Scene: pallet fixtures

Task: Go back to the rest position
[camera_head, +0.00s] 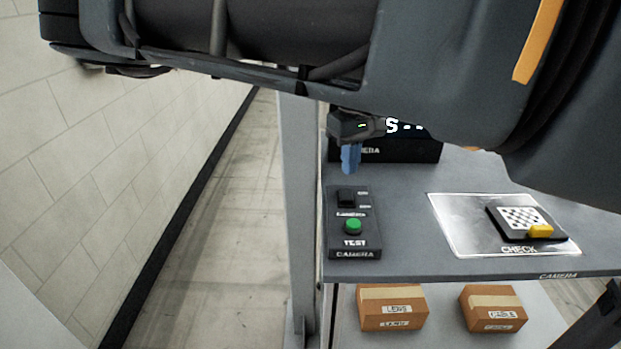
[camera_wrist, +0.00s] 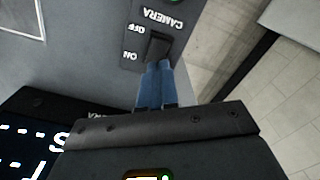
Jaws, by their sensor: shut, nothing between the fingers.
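My gripper (camera_head: 350,158) shows in the head view as blue fingers pointing down, above the back part of the camera control box. In the wrist view the blue fingers (camera_wrist: 160,66) lie side by side, shut with nothing between them, and their tips appear close to the black rocker switch (camera_wrist: 157,46) marked ON and OFF. I cannot tell whether they touch it. The control box (camera_head: 341,246) has the black switch (camera_head: 346,198) at its back and a green TEST button (camera_head: 353,227) in front. My arm covers the top of the head view.
A black display box (camera_head: 400,151) stands behind the control box, partly hidden by my arm. Cardboard boxes (camera_head: 393,311) sit below. A wall (camera_head: 110,130) stands at left.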

